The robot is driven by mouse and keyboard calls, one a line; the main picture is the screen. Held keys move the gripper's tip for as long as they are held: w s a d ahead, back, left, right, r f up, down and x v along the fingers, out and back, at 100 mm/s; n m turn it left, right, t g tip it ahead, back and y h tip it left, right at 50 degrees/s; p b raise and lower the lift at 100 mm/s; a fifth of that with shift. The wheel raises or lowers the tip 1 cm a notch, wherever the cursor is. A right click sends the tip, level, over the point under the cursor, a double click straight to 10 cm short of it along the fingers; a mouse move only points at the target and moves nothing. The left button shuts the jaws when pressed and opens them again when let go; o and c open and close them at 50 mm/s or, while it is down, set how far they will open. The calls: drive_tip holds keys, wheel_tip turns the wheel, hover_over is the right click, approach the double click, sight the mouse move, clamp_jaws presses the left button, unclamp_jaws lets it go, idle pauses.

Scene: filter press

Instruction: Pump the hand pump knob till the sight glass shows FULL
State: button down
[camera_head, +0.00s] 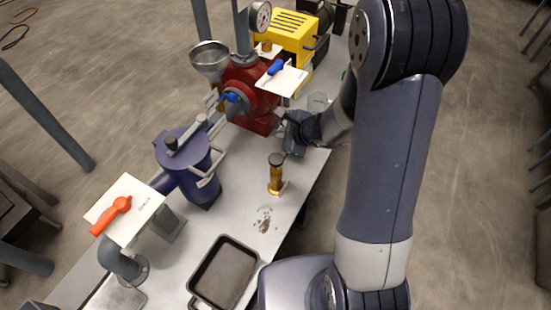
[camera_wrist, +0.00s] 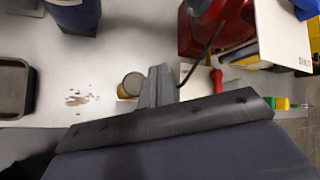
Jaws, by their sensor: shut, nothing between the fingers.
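A short brass cylinder with a dark round cap (camera_head: 276,172) stands upright on the bench near its right edge. It looks like the hand pump and its knob. It also shows in the wrist view (camera_wrist: 131,86), just left of my fingers. My gripper (camera_head: 294,134) is beside the red machine, beyond the brass cylinder and apart from it in the head view. In the wrist view my gripper (camera_wrist: 158,86) is shut and empty, its fingers together. I cannot make out a sight glass or a FULL mark in either view.
A red machine (camera_head: 259,117) with a blue-handled lever and white plate stands behind my gripper. A blue vessel (camera_head: 184,158) stands left, an orange lever (camera_head: 112,215) further left. A dark tray (camera_head: 224,271) lies in front. Brown spots mark the bench by the cylinder.

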drive_tip(key=shift+s+a, duration=0.15)
drive_tip(key=shift+a, duration=0.25)
drive_tip(key=b, duration=0.4)
hover_over(279, 160)
wheel_tip(279, 160, down, 7)
drive_tip(key=shift+r, duration=0.2)
drive_tip(key=shift+f+b, duration=1.1)
drive_tip(key=shift+b, duration=0.5)
drive_tip(key=shift+f, duration=0.15)
idle(0.4)
drive_tip(key=shift+f+b, duration=0.25)
drive_tip(key=shift+b, duration=0.45)
